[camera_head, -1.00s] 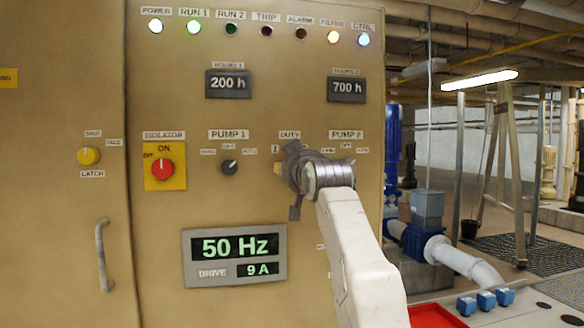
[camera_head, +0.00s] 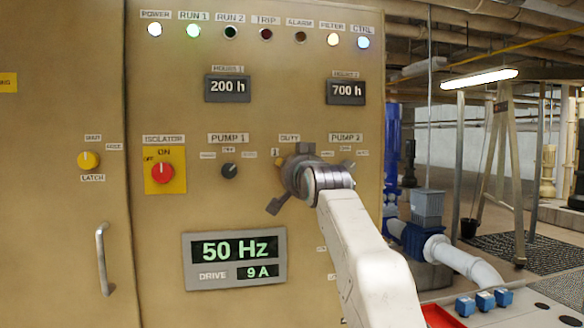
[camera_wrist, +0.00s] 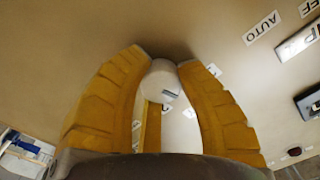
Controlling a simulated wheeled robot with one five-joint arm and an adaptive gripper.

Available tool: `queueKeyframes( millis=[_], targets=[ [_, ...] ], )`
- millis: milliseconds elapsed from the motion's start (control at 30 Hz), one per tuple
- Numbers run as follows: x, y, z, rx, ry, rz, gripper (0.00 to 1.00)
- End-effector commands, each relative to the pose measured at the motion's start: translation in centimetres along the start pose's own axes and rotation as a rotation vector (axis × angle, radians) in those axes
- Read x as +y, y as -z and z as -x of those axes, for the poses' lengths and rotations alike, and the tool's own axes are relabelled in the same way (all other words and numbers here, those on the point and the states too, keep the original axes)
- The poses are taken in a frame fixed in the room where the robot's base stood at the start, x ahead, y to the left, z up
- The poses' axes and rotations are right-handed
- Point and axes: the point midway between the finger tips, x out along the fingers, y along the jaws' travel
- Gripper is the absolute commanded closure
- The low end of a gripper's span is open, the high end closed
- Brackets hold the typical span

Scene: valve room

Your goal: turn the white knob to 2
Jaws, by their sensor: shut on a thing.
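The white knob (camera_wrist: 160,78) shows in the wrist view as a pale round shape with a small grey mark, between the two yellow fingers of my gripper (camera_wrist: 164,62). The fingers are shut on it at the panel face. In the head view my gripper (camera_head: 286,172) is at the panel under the DUTY label (camera_head: 289,138), and it hides the knob. A small "1" label (camera_head: 275,153) shows just left of the gripper. I cannot read a "2" label or tell the knob's setting.
The tan panel (camera_head: 200,120) also carries a black PUMP 1 knob (camera_head: 229,171), a red isolator knob (camera_head: 163,172) on a yellow plate, and a yellow latch knob (camera_head: 88,160). A drive display (camera_head: 235,259) reads 50 Hz below. A door handle (camera_head: 103,258) stands out at the left.

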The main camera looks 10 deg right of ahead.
Motion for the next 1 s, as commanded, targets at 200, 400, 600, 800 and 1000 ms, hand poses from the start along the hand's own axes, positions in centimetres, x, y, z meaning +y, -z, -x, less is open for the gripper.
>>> queueKeyframes(
  millis=[200,400,600,800,1000],
  targets=[
    [-0.1,-0.02,-0.07,-0.003,0.0,-0.205,1.0],
    [-0.16,0.03,-0.04,-0.003,0.0,-0.395,1.0],
    [-0.17,0.01,-0.06,-0.003,0.0,-0.582,1.0],
    [-0.22,0.07,-0.04,-0.002,0.001,-0.753,1.0],
    [-0.25,0.12,-0.02,-0.001,0.003,-0.889,1.0]
  ],
)
